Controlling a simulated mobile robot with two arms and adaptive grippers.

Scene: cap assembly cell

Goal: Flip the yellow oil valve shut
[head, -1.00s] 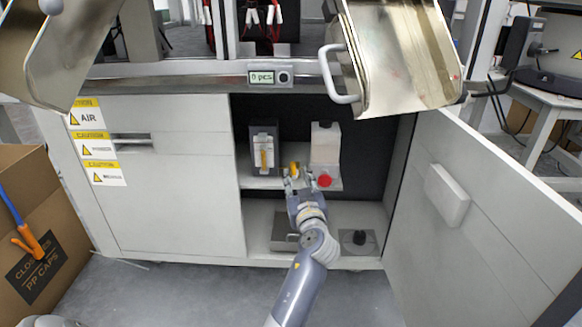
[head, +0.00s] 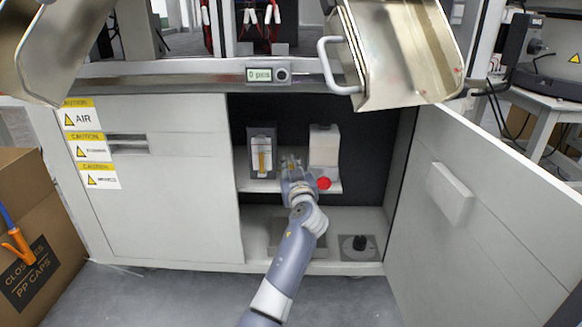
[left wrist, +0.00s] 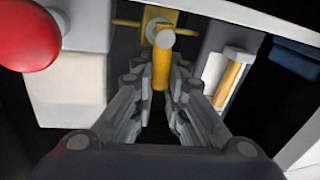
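The yellow oil valve (left wrist: 162,65) is in the upper middle of the left wrist view, a bar with a round end and a crosspiece behind it. My left gripper (left wrist: 162,80) has one finger on each side of the bar, with little or no gap showing. It appears shut on the bar. In the head view my left gripper (head: 297,172) reaches into the open cabinet at shelf height and hides most of the valve. My right gripper is not in view.
A red knob (head: 323,183) and a white container (head: 324,146) are just right of the gripper. A grey unit with a yellow strip (head: 262,152) stands left. The cabinet door (head: 480,215) is open at right. Metal chutes hang above. A carton (head: 35,240) stands at left.

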